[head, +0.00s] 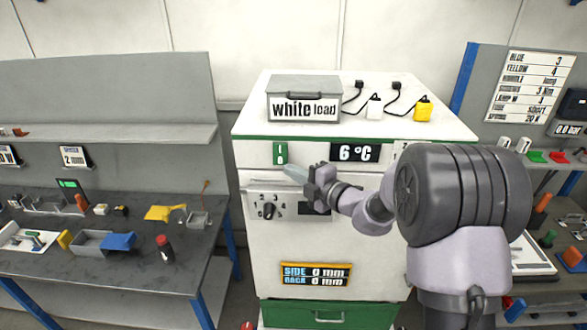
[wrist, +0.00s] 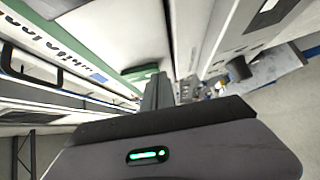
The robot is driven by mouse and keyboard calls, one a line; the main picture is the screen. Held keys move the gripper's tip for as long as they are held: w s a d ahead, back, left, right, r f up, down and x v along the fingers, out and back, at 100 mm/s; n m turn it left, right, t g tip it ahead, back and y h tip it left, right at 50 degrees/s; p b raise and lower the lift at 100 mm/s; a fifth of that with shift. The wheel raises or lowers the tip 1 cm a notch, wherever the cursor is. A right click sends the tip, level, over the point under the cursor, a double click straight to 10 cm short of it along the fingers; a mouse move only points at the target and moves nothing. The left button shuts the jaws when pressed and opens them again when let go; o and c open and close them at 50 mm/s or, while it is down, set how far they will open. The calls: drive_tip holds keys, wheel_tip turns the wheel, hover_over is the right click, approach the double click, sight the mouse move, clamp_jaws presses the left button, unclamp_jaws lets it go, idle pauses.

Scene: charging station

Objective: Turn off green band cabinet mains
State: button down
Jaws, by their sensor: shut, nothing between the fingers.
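The white cabinet (head: 360,240) has a green band (head: 245,137) below its top. A green rocker-like switch (head: 280,153) with a white mark sits on the upper left of its front. My gripper (head: 290,172) reaches in from the right, its fingertips just below and right of this switch. In the wrist view my shut, empty fingers (wrist: 160,90) point at the cabinet front, close to a green part (wrist: 139,74) that appears to be the switch. I cannot tell whether the fingertips touch it.
A "white load" box (head: 304,98) and plugged chargers (head: 422,109) stand on top. Cluttered benches flank the cabinet.

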drive_tip(key=shift+w, duration=0.35)
